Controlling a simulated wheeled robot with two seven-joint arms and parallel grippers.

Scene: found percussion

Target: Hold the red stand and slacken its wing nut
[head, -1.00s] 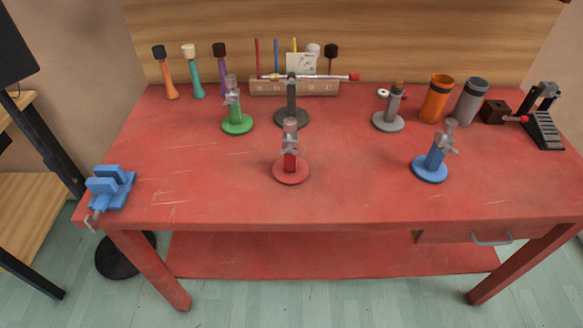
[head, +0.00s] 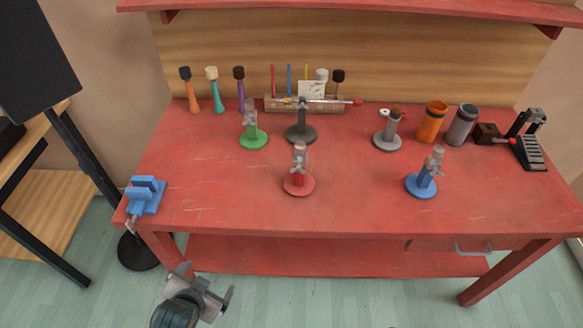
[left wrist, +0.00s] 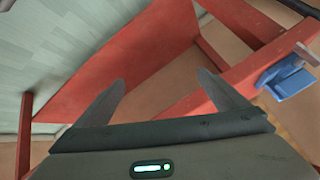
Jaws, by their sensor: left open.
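The red stand (head: 299,184) stands upright near the middle of the red table, with a round red base. Its grey wing nut (head: 299,163) shows near the top of the post. My left gripper (head: 206,286) is low at the front left, in front of the table's front edge and well apart from the stand. In the left wrist view its two fingers (left wrist: 160,98) are spread, with nothing between them. The red stand is not in the left wrist view. My right gripper is not in view.
A blue vise (head: 146,196) sits at the table's left front corner. A green stand (head: 253,138), a dark stand (head: 301,133), a grey stand (head: 387,140) and a blue stand (head: 422,184) stand around the red one. The tabletop in front of it is clear.

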